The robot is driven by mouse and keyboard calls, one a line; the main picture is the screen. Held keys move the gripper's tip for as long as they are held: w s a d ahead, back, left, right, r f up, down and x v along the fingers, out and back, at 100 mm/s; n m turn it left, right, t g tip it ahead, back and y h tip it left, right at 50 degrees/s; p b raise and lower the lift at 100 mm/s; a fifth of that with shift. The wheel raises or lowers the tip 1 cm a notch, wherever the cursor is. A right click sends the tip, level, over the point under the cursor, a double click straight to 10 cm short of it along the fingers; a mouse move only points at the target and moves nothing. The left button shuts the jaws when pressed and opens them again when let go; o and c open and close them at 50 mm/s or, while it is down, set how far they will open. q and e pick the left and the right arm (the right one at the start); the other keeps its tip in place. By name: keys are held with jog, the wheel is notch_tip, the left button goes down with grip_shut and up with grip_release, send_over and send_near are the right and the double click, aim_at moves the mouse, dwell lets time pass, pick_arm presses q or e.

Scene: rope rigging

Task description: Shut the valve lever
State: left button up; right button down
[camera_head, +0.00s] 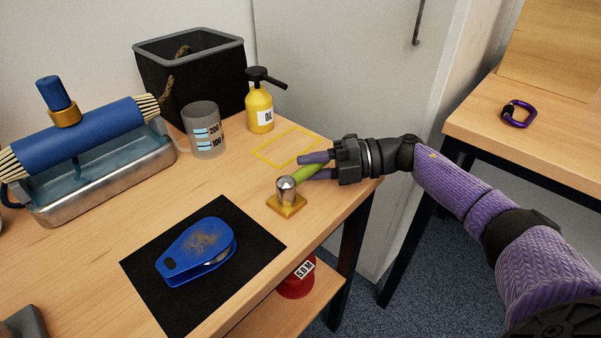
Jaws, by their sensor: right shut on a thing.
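The valve lever (309,173) is a green bar. It runs from a silver metal post (286,190) on a small yellow base (287,206) near the right edge of the wooden table. It points up and to the right in the head view. My right gripper (314,166) comes in from the right with its two purple fingers on either side of the green bar, shut on it. The lever's far end is hidden between the fingers and the gripper body. My left gripper is not in view.
A yellow oil bottle (259,111), a measuring beaker (204,130) and a black bin (193,85) stand behind. A blue pulley block (197,250) lies on a black mat (262,243). A metal tray (108,180) holds a blue brush. A yellow outline (289,146) marks bare table.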

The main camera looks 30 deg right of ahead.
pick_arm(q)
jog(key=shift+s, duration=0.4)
pick_arm(e)
jog(key=c, duration=0.7)
grip_release()
jog(key=shift+w, duration=0.1)
jog(key=shift+o, duration=1.2)
jog(key=v, duration=0.9)
jog(key=shift+d, duration=0.45)
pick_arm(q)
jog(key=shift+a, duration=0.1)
